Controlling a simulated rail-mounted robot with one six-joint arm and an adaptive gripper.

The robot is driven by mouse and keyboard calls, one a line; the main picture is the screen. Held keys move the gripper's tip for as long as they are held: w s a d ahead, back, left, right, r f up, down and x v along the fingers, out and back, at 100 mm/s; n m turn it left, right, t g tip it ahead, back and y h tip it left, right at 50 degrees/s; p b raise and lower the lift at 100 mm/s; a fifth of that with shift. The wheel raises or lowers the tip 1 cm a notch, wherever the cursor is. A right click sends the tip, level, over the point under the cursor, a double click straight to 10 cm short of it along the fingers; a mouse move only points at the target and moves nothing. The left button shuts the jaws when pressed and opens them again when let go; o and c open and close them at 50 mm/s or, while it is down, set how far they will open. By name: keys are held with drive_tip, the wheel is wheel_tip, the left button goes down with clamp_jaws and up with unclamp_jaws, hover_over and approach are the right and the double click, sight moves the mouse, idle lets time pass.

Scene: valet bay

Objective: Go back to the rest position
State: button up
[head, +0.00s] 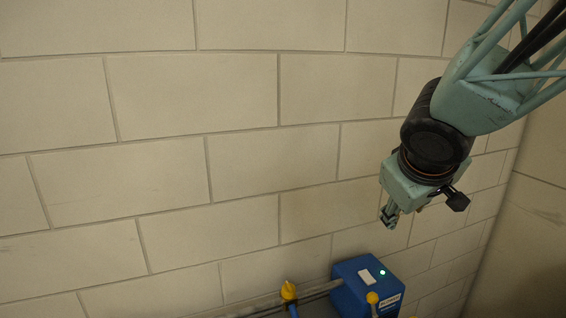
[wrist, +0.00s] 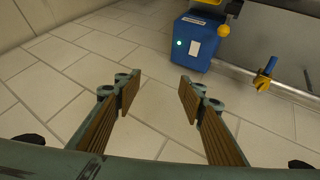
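My gripper (head: 390,219) hangs from my arm at the right of the head view, in front of the tiled wall and above the blue box. In the wrist view its two ribbed fingers (wrist: 158,100) stand wide apart with nothing between them, so it is open and empty. Only tiled surface shows between the fingertips. No marker of a rest position is visible.
A blue box (head: 351,295) with a green light and yellow knob sits low at the right; it also shows in the wrist view (wrist: 190,58). A rail with a yellow-topped fitting (head: 288,290) runs beside it. Tiled wall (head: 190,170) fills the rest.

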drive_tip(key=s+a+f+m+g+y+b, duration=0.1)
drive_tip(key=s+a+f+b, duration=0.1)
drive_tip(key=s, duration=0.9)
drive_tip(key=s+a+f+m+g+y+b, duration=0.1)
drive_tip(key=s+a+f+m+b, duration=0.1)
drive_tip(key=s, duration=0.8)
drive_tip(key=s+a+f+m+g+y+b, duration=0.1)
drive_tip(key=s+a+f+b, duration=0.2)
drive_tip(key=s, duration=0.8)
drive_tip(key=f+b, duration=0.1)
drive_tip(key=b, duration=0.1)
drive_tip(key=shift+s+f+g+b, duration=0.25)
drive_tip(key=shift+s+g+b, duration=0.05)
drive_tip(key=shift+b, duration=0.05)
drive_tip(key=shift+a, duration=0.1)
idle(1.2)
